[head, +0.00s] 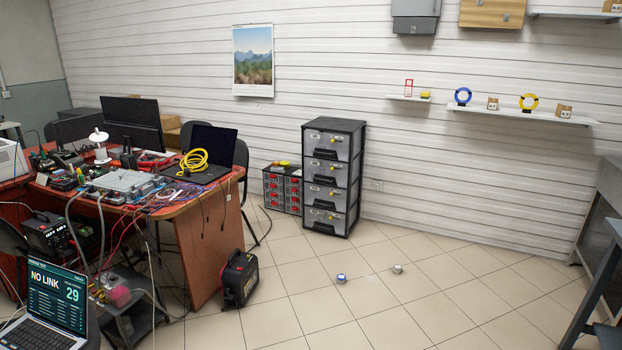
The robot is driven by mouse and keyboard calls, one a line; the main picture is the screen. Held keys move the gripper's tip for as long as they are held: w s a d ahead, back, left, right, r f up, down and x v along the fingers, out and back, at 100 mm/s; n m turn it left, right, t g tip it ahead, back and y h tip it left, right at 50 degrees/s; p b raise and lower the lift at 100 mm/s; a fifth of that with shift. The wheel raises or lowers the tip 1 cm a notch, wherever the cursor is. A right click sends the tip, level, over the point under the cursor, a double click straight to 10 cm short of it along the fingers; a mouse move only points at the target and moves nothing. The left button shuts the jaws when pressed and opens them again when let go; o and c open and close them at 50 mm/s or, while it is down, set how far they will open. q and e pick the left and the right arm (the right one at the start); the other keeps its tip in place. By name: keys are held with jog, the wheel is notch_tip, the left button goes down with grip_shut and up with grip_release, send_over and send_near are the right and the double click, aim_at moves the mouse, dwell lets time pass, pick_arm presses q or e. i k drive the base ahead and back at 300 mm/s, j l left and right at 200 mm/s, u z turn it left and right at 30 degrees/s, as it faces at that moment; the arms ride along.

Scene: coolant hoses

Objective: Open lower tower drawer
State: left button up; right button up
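A black-framed drawer tower (358,180) with several stacked grey drawers stands on the floor against the white wall, near the middle of the head view. Its lowest drawer (324,220) looks shut, flush with the drawers above it. Each drawer has a dark handle strip on its front. Neither of my grippers shows in the head view.
A cluttered wooden desk (208,230) fills the left, with a black battery-like box (240,279) beside it. A low red-drawer cabinet (283,190) stands left of the tower. Two small objects, one blue (341,278) and one grey (397,269), lie on the otherwise clear tiled floor.

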aim_at(321, 197)
jog(key=i, duration=2.6)
